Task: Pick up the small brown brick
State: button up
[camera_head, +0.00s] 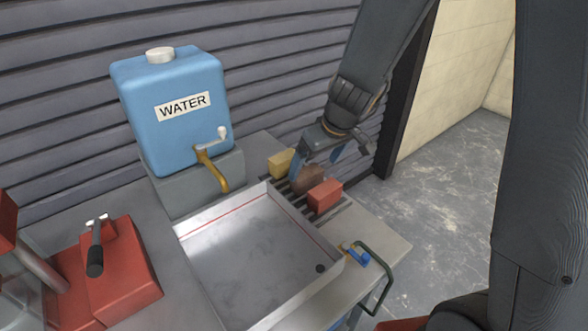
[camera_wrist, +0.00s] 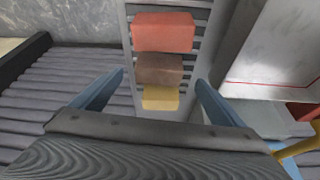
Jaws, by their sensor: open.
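The small brown brick (camera_head: 308,178) lies on a slatted rack between a yellow brick (camera_head: 281,163) and a red brick (camera_head: 325,196). In the wrist view the brown brick (camera_wrist: 160,69) is in the middle of the row, with the red brick (camera_wrist: 163,32) above it and the yellow brick (camera_wrist: 160,97) below. My gripper (camera_head: 331,166) is open and empty, with its blue fingers around the brown brick's place in the head view. In the wrist view its fingers (camera_wrist: 160,78) stand wide to both sides of the row. I cannot tell the exact height above the bricks.
A shallow metal tray (camera_head: 250,243) is left of the rack. A blue water tank (camera_head: 172,115) with a brass tap (camera_head: 213,172) stands behind it, against a ribbed wall. A red tool (camera_head: 108,266) sits at the left. A blue valve (camera_head: 355,254) is at the bench's front.

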aim_at(308, 172)
jog(key=shift+w+a+f+b, duration=0.2)
jog(key=shift+w+f, duration=0.2)
jog(key=shift+f, duration=0.2)
jog(key=shift+w+a+f+b, duration=0.1)
jog(key=shift+w+f+b, duration=0.05)
jog(key=shift+w+f, duration=0.35)
jog(key=shift+a+f, duration=0.25)
jog(key=shift+f, duration=0.2)
jog(key=shift+b+x, duration=0.65)
jog(key=shift+x, duration=1.65)
jog(key=shift+w+d, duration=0.1)
jog(key=shift+d, duration=0.05)
jog(key=shift+r, duration=0.1)
jog(key=c, duration=1.5)
jog(key=shift+o, duration=0.2)
jog(key=shift+r, duration=0.1)
